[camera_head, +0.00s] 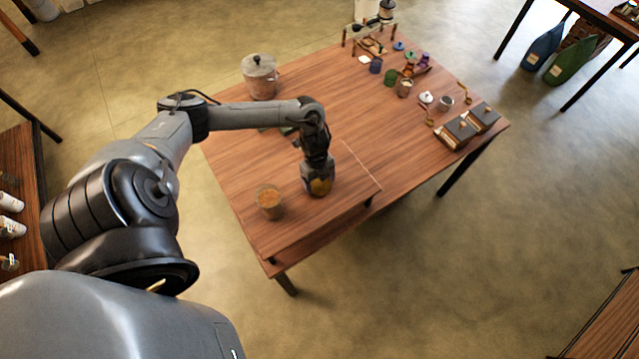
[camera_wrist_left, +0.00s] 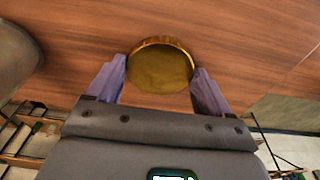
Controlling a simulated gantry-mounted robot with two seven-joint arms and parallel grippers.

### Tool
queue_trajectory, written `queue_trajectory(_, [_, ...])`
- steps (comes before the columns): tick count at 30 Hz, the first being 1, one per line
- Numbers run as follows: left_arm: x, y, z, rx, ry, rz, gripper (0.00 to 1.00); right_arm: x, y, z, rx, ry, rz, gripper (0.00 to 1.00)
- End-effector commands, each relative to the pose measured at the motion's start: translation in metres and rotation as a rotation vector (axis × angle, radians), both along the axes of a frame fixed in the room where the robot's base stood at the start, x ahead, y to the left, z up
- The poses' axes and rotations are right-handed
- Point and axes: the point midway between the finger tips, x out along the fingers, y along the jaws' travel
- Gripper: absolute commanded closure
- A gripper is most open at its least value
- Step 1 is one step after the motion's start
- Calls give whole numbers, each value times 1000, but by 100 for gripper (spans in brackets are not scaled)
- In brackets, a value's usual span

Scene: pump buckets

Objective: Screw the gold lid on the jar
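The gold lid (camera_wrist_left: 160,70) is a round disc between the two purple-grey fingers of my left gripper (camera_wrist_left: 160,73) in the left wrist view. The fingers meet its edges on both sides, so the gripper looks shut on it. In the head view my left gripper (camera_head: 319,183) is over the front part of the table, with a gold patch of the lid (camera_head: 321,187) showing at its tip. The jar (camera_head: 269,202), with orange-brown contents, stands upright on the table to the left of the gripper, apart from it. My right gripper is not in view.
The wooden table (camera_head: 325,225) has free room around the jar, near its front edge. A lidded pot (camera_head: 260,77) stands at the back left. Cups, small jars and dark boxes (camera_head: 460,130) stand at the back and right.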

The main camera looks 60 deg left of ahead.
Motion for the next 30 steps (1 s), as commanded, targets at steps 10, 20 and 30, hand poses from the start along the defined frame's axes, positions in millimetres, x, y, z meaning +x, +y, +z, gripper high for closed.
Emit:
queue_trajectory(10, [0, 0, 0, 0, 0, 0, 52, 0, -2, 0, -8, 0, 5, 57])
queue_trajectory(20, [1, 0, 8, -1, -1, -2, 52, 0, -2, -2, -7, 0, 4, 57])
queue_trajectory(30, [-2, -20, 51, -3, -4, -9, 52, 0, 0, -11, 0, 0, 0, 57])
